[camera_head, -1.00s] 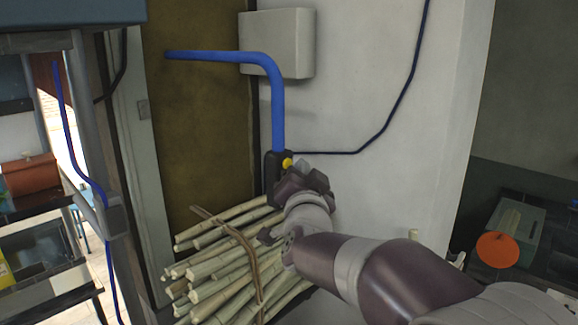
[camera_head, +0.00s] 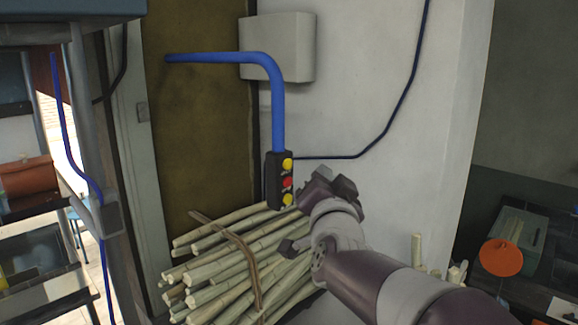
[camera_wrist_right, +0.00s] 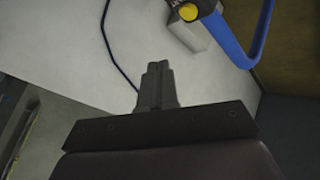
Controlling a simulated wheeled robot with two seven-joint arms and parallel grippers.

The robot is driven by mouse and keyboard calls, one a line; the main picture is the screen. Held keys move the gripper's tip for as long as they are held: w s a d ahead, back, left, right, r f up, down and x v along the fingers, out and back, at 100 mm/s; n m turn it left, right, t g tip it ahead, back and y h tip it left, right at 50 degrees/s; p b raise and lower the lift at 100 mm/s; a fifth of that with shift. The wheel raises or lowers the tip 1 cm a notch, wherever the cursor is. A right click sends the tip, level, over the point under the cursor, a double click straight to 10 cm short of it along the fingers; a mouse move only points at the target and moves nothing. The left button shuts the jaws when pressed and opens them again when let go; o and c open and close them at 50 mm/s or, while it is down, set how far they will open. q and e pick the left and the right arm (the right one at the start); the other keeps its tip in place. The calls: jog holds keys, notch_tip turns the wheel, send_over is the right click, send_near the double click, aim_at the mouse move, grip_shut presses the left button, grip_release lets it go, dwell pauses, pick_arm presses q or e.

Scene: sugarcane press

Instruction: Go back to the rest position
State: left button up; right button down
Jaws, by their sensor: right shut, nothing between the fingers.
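My right gripper (camera_head: 328,188) is shut and empty. In the head view it is in front of the white wall, just right of a black control box (camera_head: 281,180) with yellow and red buttons, and apart from it. The box hangs from a blue pipe (camera_head: 277,100). In the right wrist view the shut fingers (camera_wrist_right: 156,82) point at the wall, and the blue pipe (camera_wrist_right: 228,38) and a yellow button (camera_wrist_right: 188,12) show at the top right. My left gripper is not in view.
A tied bundle of sugarcane stalks (camera_head: 225,262) lies below the control box. A grey wall box (camera_head: 278,47) is behind the pipe. An orange disc (camera_head: 501,257) sits by a box at the right. A metal frame (camera_head: 85,130) stands at the left.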

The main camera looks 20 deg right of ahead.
dwell(0.4)
jog(key=s+a+f+n+g+y+b, duration=0.1)
jog(key=a+f+n+g+y, duration=0.25)
jog(key=f, duration=0.75)
jog(key=s+a+f+n+g+y, duration=0.1)
jog(key=a+f+n+g+y, duration=0.25)
jog(key=f, duration=0.65)
jog(key=s+a+f+n+g+b, duration=0.1)
jog(key=s+a+f+n+g, duration=0.1)
jog(key=s+f+g, duration=0.3)
jog(key=s+a+f+n+g+b, duration=0.2)
jog(key=s+f, duration=0.8)
jog(key=f, duration=0.7)
jog(key=a+n+g, duration=0.1)
jog(key=g, duration=0.1)
jog(key=shift+s+g+y, duration=0.3)
jog(key=shift+s+g, duration=0.1)
jog(key=shift+w+f, duration=0.1)
